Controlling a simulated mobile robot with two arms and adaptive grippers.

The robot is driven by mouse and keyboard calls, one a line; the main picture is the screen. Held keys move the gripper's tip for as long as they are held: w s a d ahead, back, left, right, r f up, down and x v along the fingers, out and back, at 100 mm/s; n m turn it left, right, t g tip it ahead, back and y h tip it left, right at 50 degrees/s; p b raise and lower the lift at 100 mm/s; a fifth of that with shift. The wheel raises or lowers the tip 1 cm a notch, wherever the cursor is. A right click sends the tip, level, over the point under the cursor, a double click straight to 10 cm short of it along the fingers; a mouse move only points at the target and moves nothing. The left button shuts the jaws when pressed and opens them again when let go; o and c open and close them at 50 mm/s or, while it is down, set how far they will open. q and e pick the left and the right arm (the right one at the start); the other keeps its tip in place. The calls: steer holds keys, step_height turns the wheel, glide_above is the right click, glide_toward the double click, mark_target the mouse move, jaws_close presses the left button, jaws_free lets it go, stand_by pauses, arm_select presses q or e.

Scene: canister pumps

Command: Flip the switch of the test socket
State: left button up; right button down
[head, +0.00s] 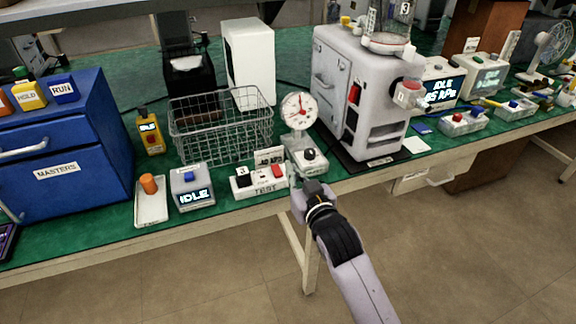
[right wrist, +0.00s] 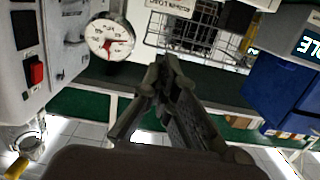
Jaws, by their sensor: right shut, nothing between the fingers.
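The test socket (head: 258,182) is a low white block marked TEST near the front edge of the green bench. My right gripper (head: 297,196) is shut and empty, just right of the socket at the bench's front edge. In the right wrist view its closed fingers (right wrist: 163,72) point away from the camera. I cannot make out the red switch in that view. My left gripper is out of view.
A dial gauge (head: 299,111) on a base with a black knob stands right behind my gripper. A wire basket (head: 222,128) is behind the socket. The IDLE box (head: 192,188) is to its left, a large grey machine (head: 338,90) to the right.

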glide_above(278, 169)
steer(key=s, duration=0.3)
steer(key=shift+w+d+f, duration=0.2)
steer(key=shift+d+f, duration=0.25)
steer(key=f, duration=0.1)
steer(key=w+f, duration=0.1)
steer(key=f, duration=0.1)
steer(key=shift+w+a, duration=0.15)
steer(key=shift+a, duration=0.05)
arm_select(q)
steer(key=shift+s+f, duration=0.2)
arm_select(e)
steer(key=shift+f, duration=0.6)
steer(key=g+p, duration=0.1)
steer(key=p, duration=0.4)
steer(key=shift+w+a+g+h, duration=0.1)
steer(key=shift+w+g+h, duration=0.2)
steer(key=shift+w+g, duration=0.1)
steer(key=shift+w+f+g+p, duration=0.1)
steer(key=shift+g+p, duration=0.2)
steer(key=shift+p, duration=0.15)
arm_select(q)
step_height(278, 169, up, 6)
arm_select(e)
steer(key=shift+w+a+f, duration=0.1)
steer(key=shift+f, duration=0.1)
steer(key=shift+w, duration=0.15)
